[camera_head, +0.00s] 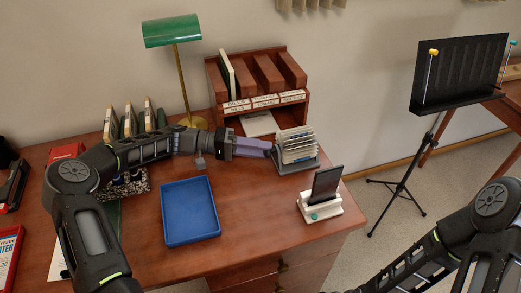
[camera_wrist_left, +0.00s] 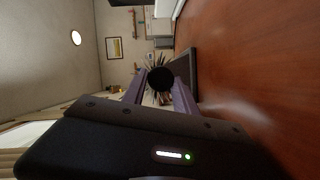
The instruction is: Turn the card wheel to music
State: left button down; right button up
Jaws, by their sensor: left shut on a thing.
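The card wheel (camera_head: 297,146) stands on the desk right of centre, with pale cards fanned out on a dark base. My left gripper (camera_head: 270,148) reaches it from the left, and its purple fingers meet the wheel's left side. In the left wrist view the card wheel (camera_wrist_left: 161,60) shows its cards spread around a round dark knob (camera_wrist_left: 160,78). The left gripper (camera_wrist_left: 160,85) is shut on this knob, one finger on each side. My right arm shows at the lower right in the head view; its gripper is out of frame.
A blue tray (camera_head: 189,240) lies in front of my left arm. A phone on a white stand (camera_head: 320,205) is in front of the wheel. A wooden sorter (camera_head: 304,108) and a green lamp (camera_head: 171,31) stand behind. A music stand (camera_head: 455,75) is at the right.

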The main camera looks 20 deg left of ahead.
pick_arm(q)
jog(key=c, duration=1)
grip_release()
jog(key=shift+r, duration=0.1)
notch_tip(320, 180, up, 10)
